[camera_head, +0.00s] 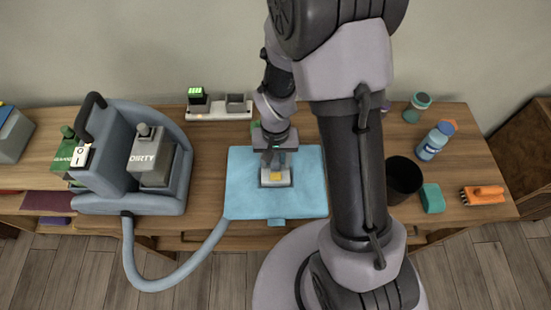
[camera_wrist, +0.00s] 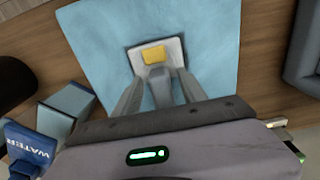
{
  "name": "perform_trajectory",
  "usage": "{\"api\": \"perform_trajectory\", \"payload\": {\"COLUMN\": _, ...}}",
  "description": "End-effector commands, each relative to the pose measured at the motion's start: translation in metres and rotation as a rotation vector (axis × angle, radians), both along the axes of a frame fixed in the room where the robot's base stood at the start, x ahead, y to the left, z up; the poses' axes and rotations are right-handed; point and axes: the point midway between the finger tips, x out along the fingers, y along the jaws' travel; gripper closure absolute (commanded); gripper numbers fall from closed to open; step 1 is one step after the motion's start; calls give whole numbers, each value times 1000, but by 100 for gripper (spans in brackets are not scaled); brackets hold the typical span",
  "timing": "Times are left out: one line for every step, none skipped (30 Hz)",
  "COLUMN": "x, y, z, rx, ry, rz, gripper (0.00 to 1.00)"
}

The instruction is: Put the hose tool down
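The hose tool (camera_head: 276,178) is a pale square head with a yellow patch, at the middle of a light blue cloth (camera_head: 245,200). In the wrist view the tool (camera_wrist: 172,49) has a grey stem between my fingers and a dark border around its head. My gripper (camera_head: 275,150) points down over it. In the wrist view my gripper (camera_wrist: 160,82) has its fingers at both sides of the stem, apparently shut on it. The head appears to be at the cloth's surface; any small gap is hidden. A hose (camera_head: 160,285) runs from the blue-grey cleaning machine (camera_head: 120,203) towards the cloth's near-left corner.
A grey tank marked DIRTY (camera_head: 148,165) sits on the machine. A charger strip (camera_head: 220,115) is at the back. A black cup (camera_head: 404,178), teal block (camera_head: 432,198), orange brush (camera_head: 482,195) and blue bottle (camera_head: 432,143) stand right. A WATER-labelled blue item (camera_wrist: 30,145) shows in the wrist view.

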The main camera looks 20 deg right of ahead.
Motion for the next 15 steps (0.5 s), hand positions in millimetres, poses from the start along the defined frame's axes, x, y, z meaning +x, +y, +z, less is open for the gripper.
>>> {"api": "perform_trajectory", "payload": {"x": 0, "y": 0, "z": 0, "rx": 0, "ry": 0, "rz": 0, "gripper": 51}}
{"api": "perform_trajectory", "payload": {"x": 0, "y": 0, "z": 0, "rx": 0, "ry": 0, "rz": 0, "gripper": 51}}
{"api": "perform_trajectory", "payload": {"x": 0, "y": 0, "z": 0, "rx": 0, "ry": 0, "rz": 0, "gripper": 51}}
{"api": "perform_trajectory", "payload": {"x": 0, "y": 0, "z": 1, "rx": 0, "ry": 0, "rz": 0, "gripper": 51}}
{"api": "perform_trajectory", "payload": {"x": 0, "y": 0, "z": 4, "rx": 0, "ry": 0, "rz": 0, "gripper": 51}}
{"api": "perform_trajectory", "payload": {"x": 0, "y": 0, "z": 9, "rx": 0, "ry": -1, "rz": 0, "gripper": 51}}
{"api": "perform_trajectory", "payload": {"x": 0, "y": 0, "z": 15, "rx": 0, "ry": -2, "rz": -1, "gripper": 51}}
{"api": "perform_trajectory", "payload": {"x": 1, "y": 0, "z": 22, "rx": 0, "ry": -2, "rz": -1, "gripper": 51}}
{"api": "perform_trajectory", "payload": {"x": 1, "y": 0, "z": 35, "rx": 0, "ry": -3, "rz": -1, "gripper": 51}}
{"api": "perform_trajectory", "payload": {"x": 1, "y": 0, "z": 44, "rx": 0, "ry": -4, "rz": -1, "gripper": 51}}
{"api": "perform_trajectory", "payload": {"x": 1, "y": 0, "z": 54, "rx": 0, "ry": -4, "rz": -1, "gripper": 51}}
{"api": "perform_trajectory", "payload": {"x": 1, "y": 0, "z": 66, "rx": 0, "ry": -4, "rz": 0, "gripper": 51}}
{"api": "perform_trajectory", "payload": {"x": 1, "y": 0, "z": 75, "rx": -1, "ry": -5, "rz": 0, "gripper": 51}}
{"api": "perform_trajectory", "payload": {"x": 1, "y": 0, "z": 83, "rx": 0, "ry": -3, "rz": -1, "gripper": 51}}
{"api": "perform_trajectory", "payload": {"x": 1, "y": 0, "z": 93, "rx": 0, "ry": -4, "rz": -1, "gripper": 51}}
